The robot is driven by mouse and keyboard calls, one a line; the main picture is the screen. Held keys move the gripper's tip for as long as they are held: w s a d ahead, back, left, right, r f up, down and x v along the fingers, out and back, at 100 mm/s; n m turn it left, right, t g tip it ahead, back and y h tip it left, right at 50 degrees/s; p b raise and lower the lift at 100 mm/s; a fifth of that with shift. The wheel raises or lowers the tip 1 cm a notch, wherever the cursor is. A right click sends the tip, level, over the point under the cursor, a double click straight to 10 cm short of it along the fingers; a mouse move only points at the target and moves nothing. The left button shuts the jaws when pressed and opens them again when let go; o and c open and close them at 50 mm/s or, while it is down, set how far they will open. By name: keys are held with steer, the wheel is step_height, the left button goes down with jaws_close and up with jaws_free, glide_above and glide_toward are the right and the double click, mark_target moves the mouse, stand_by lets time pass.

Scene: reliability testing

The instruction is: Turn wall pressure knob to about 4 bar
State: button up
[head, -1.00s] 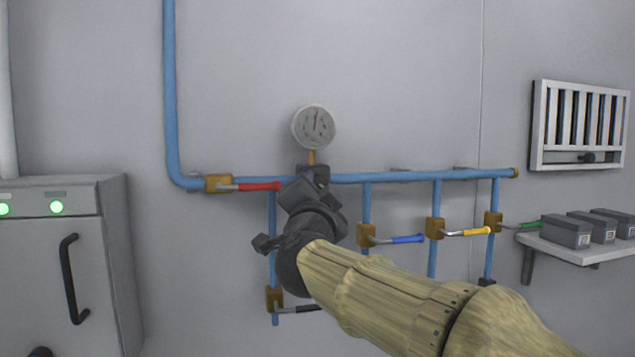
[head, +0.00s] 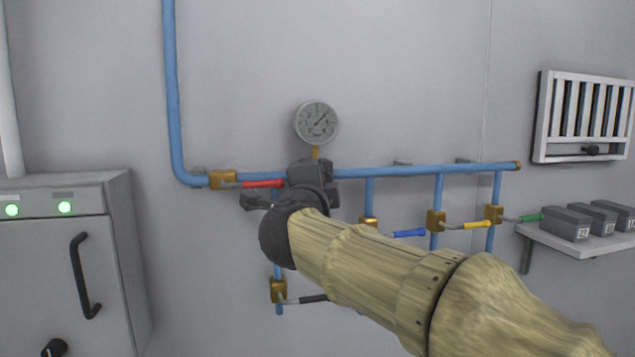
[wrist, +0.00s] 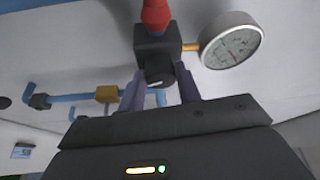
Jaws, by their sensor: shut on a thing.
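The pressure gauge (head: 317,122) is round, with a pale face, on the wall above the blue pipe. Its needle points to the upper right; the scale figures are too small to read. The gauge also shows at the upper right of the wrist view (wrist: 231,42). The dark knob (wrist: 158,73) stands out from a dark block (wrist: 158,42) beside the gauge's brass stem. My gripper (wrist: 160,82) is shut on the knob, one finger on each side. In the head view my gripper and wrist hide the knob.
A red lever (head: 262,184) lies close to the left of my gripper. Blue (head: 408,233) and yellow (head: 475,225) levers are on pipes to the right. A grey cabinet (head: 60,255) stands left, and a shelf (head: 575,242) with dark boxes is at right.

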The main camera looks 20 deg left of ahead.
steer(key=shift+f, duration=0.1)
steer(key=o, duration=1)
steer(key=s+d+b, duration=0.1)
steer(key=s+b, duration=0.2)
steer(key=s, duration=0.5)
steer(key=s+d+f+b, duration=0.1)
steer(key=s+d+b, duration=0.1)
steer(key=s, duration=0.7)
steer(key=shift+b, duration=0.9)
steer(key=shift+f, duration=0.1)
